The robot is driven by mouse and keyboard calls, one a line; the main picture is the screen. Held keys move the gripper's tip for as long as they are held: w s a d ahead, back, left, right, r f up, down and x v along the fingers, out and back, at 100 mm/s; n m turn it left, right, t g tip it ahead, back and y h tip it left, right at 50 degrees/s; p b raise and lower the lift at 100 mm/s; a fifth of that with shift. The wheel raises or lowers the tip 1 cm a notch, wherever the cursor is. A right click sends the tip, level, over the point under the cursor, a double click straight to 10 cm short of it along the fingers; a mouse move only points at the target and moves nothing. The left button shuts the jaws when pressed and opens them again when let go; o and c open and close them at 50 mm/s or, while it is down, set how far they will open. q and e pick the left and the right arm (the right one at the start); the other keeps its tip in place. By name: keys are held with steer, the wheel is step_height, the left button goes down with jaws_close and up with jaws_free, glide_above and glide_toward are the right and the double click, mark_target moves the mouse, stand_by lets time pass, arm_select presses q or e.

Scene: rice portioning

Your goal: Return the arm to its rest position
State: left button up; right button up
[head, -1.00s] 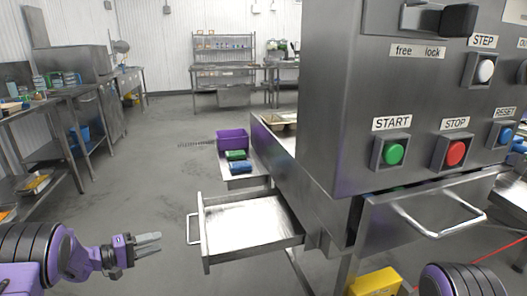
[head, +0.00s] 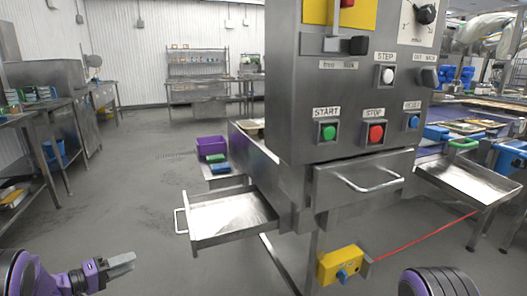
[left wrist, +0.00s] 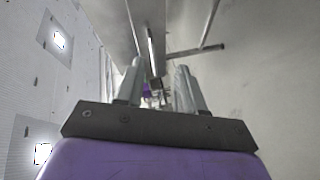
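My left arm comes in at the lower left of the head view, a purple arm with a grey gripper (head: 121,264). The gripper points right over bare floor, below and left of the open drawer (head: 222,240), and touches nothing. In the left wrist view its two fingers (left wrist: 160,88) stand apart with nothing between them. A dark and purple link of my right arm shows at the bottom right of the head view; its gripper is out of the frame.
The steel machine (head: 290,125) stands ahead with START, STOP and RESET buttons. A second drawer (head: 362,180) is at its front. A purple bin (head: 211,147) sits behind the open drawer. A yellow box (head: 341,262) with a red cable hangs low. Floor at left is clear.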

arm_select(q)
steer(key=s+d+f+n+g+y+p, duration=0.1)
steer(key=s+d+f+y+p, duration=0.15)
steer(key=s+f+y, duration=0.45)
steer(key=s+d+f+n+g+y+p, duration=0.1)
steer(key=s+f+y+p, duration=0.2)
steer(key=s+f+y, duration=0.5)
steer(key=s+d+r+g+p, duration=0.2)
steer(key=s+d+g+p, duration=0.1)
steer(key=s, duration=1)
steer(key=s+d+r+m+g+h+p, duration=0.1)
steer(key=s+d+r+g+p, duration=0.1)
steer(key=s, duration=1.1)
steer(key=shift+d+g+p, duration=0.8)
steer(key=shift+d+g, duration=0.1)
steer(key=shift+d, duration=0.05)
